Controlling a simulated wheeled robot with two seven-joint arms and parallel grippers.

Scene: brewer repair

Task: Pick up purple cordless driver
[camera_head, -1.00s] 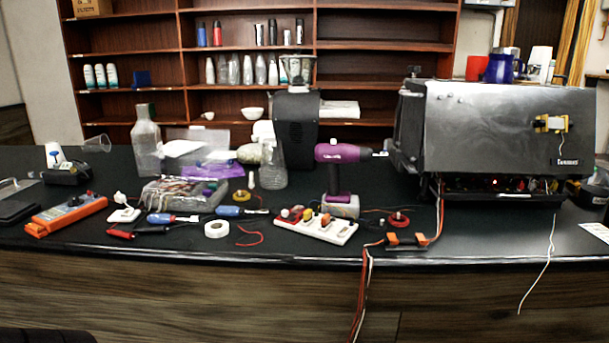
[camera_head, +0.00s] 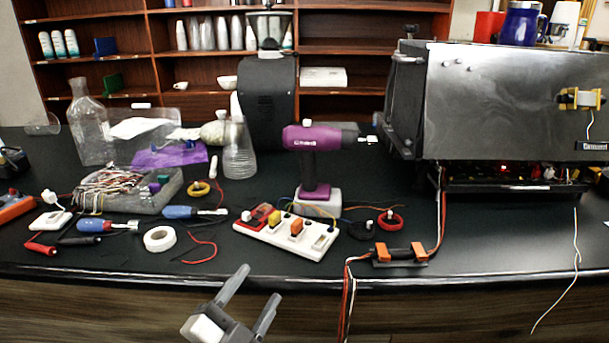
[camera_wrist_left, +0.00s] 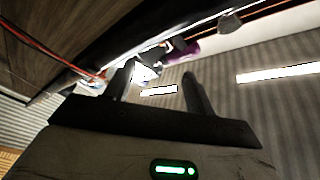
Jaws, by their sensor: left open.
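The purple cordless driver (camera_head: 312,138) stands upright on the black counter, with its nose pointing right and a white battery base (camera_head: 318,203). It stands just behind a white power strip. My left gripper (camera_head: 250,293) is open and empty, in front of the counter's front edge, below and to the left of the driver. In the left wrist view, the fingers (camera_wrist_left: 158,80) are apart with nothing between them, and part of the purple driver (camera_wrist_left: 184,50) shows beyond them, tilted and partly hidden. My right gripper is not seen.
The power strip (camera_head: 288,232) with plugs lies in front of the driver. A large metal brewer (camera_head: 505,105) stands to the right, with loose wires (camera_head: 440,215) hanging over the counter edge. A black grinder (camera_head: 267,100) stands behind. Screwdrivers (camera_head: 195,212) and white tape (camera_head: 159,238) lie left.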

